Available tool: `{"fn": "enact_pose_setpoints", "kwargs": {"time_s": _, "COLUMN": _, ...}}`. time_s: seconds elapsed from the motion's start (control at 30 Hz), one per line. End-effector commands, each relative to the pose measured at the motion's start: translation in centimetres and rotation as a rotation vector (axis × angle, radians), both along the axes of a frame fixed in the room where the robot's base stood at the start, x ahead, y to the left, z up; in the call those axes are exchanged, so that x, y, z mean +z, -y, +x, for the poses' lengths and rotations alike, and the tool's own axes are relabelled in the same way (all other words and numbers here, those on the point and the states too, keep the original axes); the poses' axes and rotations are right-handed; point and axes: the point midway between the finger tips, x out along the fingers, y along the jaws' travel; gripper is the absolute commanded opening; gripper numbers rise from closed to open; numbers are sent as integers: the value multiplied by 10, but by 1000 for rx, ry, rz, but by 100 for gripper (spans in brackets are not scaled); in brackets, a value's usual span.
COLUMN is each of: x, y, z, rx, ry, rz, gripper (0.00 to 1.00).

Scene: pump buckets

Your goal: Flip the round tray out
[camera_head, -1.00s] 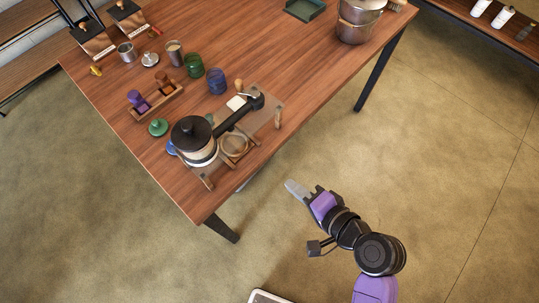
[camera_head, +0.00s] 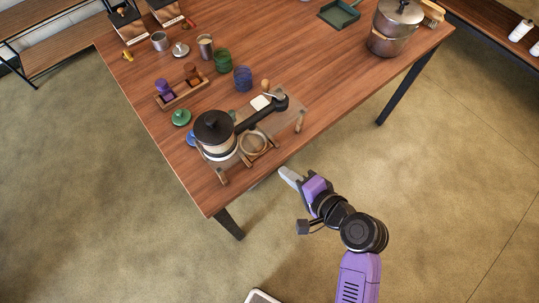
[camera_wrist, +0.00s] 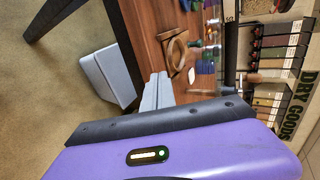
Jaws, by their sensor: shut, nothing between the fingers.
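The round tray (camera_head: 253,143), a pale disc in a wooden ring, lies at the front edge of a wooden-framed stand (camera_head: 284,119) on the table. It sits just right of a black-lidded pot (camera_head: 215,138) and below a long black arm (camera_head: 256,117). In the wrist view the wooden ring (camera_wrist: 174,50) shows beyond my fingertips. My gripper (camera_head: 288,175) is shut and empty, off the table's near edge, below and right of the tray and apart from it. Its pale fingers also show in the wrist view (camera_wrist: 157,90).
The wooden table (camera_head: 330,87) carries wooden pegs (camera_head: 301,120), a blue jar (camera_head: 242,79), a green jar (camera_head: 222,61) and a metal pot (camera_head: 387,43) at the back right. A pale grey box (camera_wrist: 107,76) shows low beside the table in the wrist view. Floor right of the table is clear.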

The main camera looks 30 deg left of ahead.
Motion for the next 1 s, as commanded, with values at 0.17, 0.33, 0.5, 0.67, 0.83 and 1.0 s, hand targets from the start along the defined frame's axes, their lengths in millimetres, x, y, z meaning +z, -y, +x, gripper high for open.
{"fn": "enact_pose_setpoints", "kwargs": {"time_s": 0.17, "x": -17, "y": -29, "z": 12, "rx": 3, "ry": 0, "rz": -1, "gripper": 0}}
{"fn": "enact_pose_setpoints", "kwargs": {"time_s": 0.33, "x": -19, "y": -53, "z": 22, "rx": 2, "ry": 2, "rz": -1, "gripper": 0}}
{"fn": "enact_pose_setpoints", "kwargs": {"time_s": 0.5, "x": -20, "y": -67, "z": 28, "rx": 1, "ry": 2, "rz": -1, "gripper": 0}}
{"fn": "enact_pose_setpoints", "kwargs": {"time_s": 0.67, "x": -21, "y": -71, "z": 29, "rx": 0, "ry": 1, "rz": 0, "gripper": 0}}
{"fn": "enact_pose_setpoints", "kwargs": {"time_s": 0.83, "x": -21, "y": -71, "z": 29, "rx": 0, "ry": 1, "rz": -1, "gripper": 0}}
{"fn": "enact_pose_setpoints", "kwargs": {"time_s": 1.0, "x": -22, "y": -75, "z": 30, "rx": 0, "ry": 1, "rz": 0, "gripper": 0}}
